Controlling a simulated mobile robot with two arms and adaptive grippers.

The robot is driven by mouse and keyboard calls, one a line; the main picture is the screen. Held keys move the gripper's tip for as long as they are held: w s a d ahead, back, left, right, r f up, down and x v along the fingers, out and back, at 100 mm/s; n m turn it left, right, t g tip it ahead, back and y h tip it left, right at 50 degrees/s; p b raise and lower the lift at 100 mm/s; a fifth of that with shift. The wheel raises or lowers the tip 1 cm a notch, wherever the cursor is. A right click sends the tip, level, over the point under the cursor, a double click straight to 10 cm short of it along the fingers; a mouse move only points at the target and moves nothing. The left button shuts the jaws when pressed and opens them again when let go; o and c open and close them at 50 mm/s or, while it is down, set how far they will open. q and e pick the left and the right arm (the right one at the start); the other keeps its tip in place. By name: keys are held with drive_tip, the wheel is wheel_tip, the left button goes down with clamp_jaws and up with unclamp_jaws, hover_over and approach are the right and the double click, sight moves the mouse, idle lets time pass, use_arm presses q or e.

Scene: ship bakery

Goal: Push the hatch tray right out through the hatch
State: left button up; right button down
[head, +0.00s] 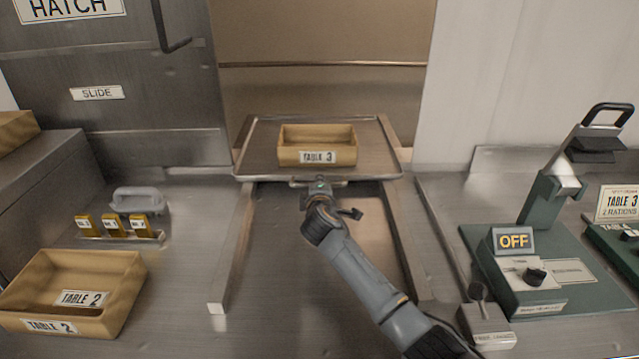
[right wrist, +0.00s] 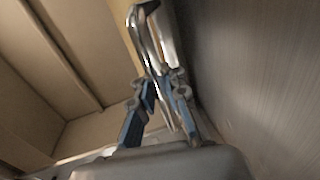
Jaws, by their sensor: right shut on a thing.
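The hatch tray (head: 258,150) is a flat metal tray lying on two rails at the hatch opening. A tan box labelled TABLE 3 (head: 318,143) stands upright on it. My right gripper (head: 320,187) is at the middle of the tray's near edge, shut on its front handle. In the right wrist view, the gripper fingers (right wrist: 158,98) close around a shiny metal bar (right wrist: 148,35). The hatch opening (head: 325,35) is behind the tray, with a brown wall and horizontal rail beyond. My left gripper is not in view.
The left rail (head: 232,255) and right rail (head: 404,245) run toward me with bare counter between. A TABLE 2 box (head: 115,265) and yellow tags (head: 113,226) are at left. A green press device with an OFF sign (head: 513,241) stands at right.

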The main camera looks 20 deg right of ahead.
drive_tip(key=shift+r, duration=0.1)
drive_tip(key=c, duration=1.4)
unclamp_jaws()
drive_tip(key=shift+o, duration=0.2)
drive_tip(key=v, duration=1.2)
